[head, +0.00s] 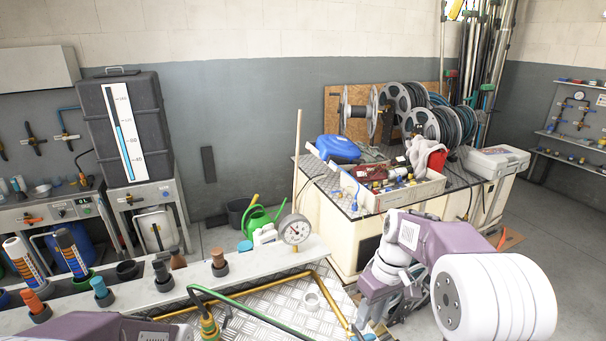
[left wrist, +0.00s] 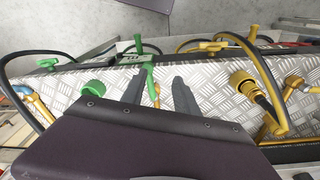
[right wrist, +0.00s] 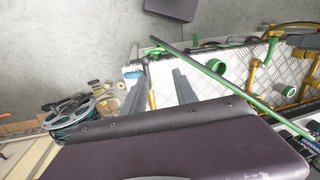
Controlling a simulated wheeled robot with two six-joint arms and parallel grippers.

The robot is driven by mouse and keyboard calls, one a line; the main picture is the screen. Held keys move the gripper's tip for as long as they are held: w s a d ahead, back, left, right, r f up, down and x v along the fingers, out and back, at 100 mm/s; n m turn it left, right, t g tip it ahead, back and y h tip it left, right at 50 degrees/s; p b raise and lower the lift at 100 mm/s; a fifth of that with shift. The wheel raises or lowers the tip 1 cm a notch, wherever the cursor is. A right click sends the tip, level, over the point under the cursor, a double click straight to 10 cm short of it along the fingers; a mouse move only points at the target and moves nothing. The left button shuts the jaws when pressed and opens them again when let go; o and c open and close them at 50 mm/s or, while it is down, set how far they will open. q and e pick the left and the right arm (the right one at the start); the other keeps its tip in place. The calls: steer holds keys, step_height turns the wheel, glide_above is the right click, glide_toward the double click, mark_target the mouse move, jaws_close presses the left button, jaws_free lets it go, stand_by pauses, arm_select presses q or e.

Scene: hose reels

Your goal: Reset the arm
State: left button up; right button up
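My right arm enters the head view from the lower right, bent, with a large white cylindrical joint and purple links. Its gripper end points down near the front of the bench, and its fingertips are hard to make out there. My left arm shows only as a purple link at the bottom left of the head view. In the left wrist view my left gripper (left wrist: 158,82) has its fingers apart, over the metal plate with a green-handled valve (left wrist: 148,68) beyond.
A checker-plate bench (head: 275,300) carries yellow pipes, a green hose (head: 250,321) and a round gauge (head: 295,229). Behind stands a cream cabinet (head: 330,235) with hose reels (head: 420,125) and a parts tray (head: 405,192).

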steer(key=s+f+m+t+h, duration=0.1)
steer(key=s+f+m, duration=0.4)
steer(key=s, duration=0.8)
steer(key=shift+s+a+f+t+h, duration=0.2)
steer(key=shift+s+f+t+h, duration=0.15)
steer(key=shift+f, duration=0.95)
